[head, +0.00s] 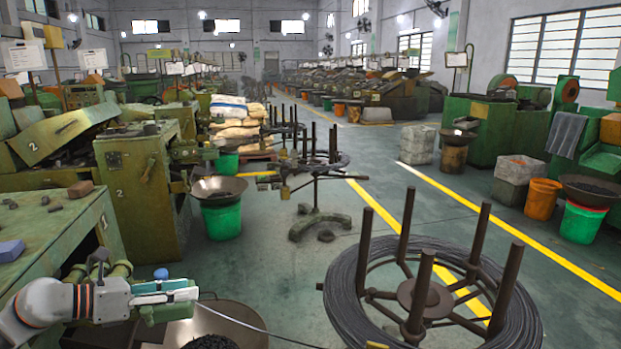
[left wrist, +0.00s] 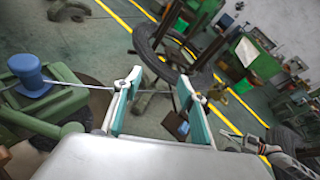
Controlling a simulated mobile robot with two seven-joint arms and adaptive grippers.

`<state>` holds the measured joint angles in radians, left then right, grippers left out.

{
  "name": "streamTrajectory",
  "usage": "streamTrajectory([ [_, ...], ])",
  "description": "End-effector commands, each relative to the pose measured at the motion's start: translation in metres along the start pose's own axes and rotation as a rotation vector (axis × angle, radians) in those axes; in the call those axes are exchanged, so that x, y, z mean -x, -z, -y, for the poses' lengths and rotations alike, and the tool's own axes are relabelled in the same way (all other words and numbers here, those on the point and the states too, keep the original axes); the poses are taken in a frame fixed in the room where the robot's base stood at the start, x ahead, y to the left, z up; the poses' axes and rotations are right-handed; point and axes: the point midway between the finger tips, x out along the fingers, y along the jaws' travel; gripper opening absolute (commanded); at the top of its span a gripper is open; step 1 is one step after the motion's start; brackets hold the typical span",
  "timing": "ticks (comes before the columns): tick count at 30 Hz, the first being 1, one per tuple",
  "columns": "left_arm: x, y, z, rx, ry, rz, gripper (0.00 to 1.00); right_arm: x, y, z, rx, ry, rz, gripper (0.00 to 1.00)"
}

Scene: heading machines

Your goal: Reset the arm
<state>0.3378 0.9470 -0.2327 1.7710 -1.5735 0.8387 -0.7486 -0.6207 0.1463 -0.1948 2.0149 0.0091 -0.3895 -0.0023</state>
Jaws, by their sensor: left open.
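My left gripper (head: 186,296) is at the lower left of the head view, above a shallow metal bowl (head: 225,325).
A large wire coil (head: 345,283) on a stand with upright posts fills the lower right. A green machine bench (head: 60,235) is close on the left, with a blue block (head: 11,251) on it. A green bucket (head: 222,220) stands behind.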

Motion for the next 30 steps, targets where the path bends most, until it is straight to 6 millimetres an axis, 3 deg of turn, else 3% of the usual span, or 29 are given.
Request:
streamTrajectory([
  [1,-0.013,-0.001,0.019,0.066,0.026,0.087,0.41,0.001,-0.001,0.002,-0.001,0.003,0.002,0.0],
  [6,-0.025,-0.017,0.054,0.335,0.044,0.379,0.41,0.002,-0.004,0.005,-0.004,0.007,0.007,0.0],
  [10,-0.015,-0.019,0.059,0.583,0.007,0.583,0.41,0.004,-0.007,0.009,-0.01,0.011,0.013,0.0],
  [14,0.004,-0.003,0.049,0.856,-0.077,0.76,0.41,0.005,-0.009,0.011,-0.013,0.013,0.017,0.0],
  [17,0.023,0.025,0.038,1.072,-0.172,0.874,0.41,0.005,-0.009,0.011,-0.014,0.013,0.017,0.0],
  [22,0.059,0.1,0.026,1.437,-0.396,1.021,0.41,0.005,-0.008,0.011,-0.013,0.012,0.015,0.0],
  [27,0.094,0.184,0.036,1.732,-0.655,1.091,0.41,0.002,-0.004,0.008,-0.01,0.009,0.009,0.0],
  [30,0.108,0.22,0.048,1.837,-0.772,1.101,0.41,0.001,-0.002,0.006,-0.009,0.006,0.004,0.0],
])
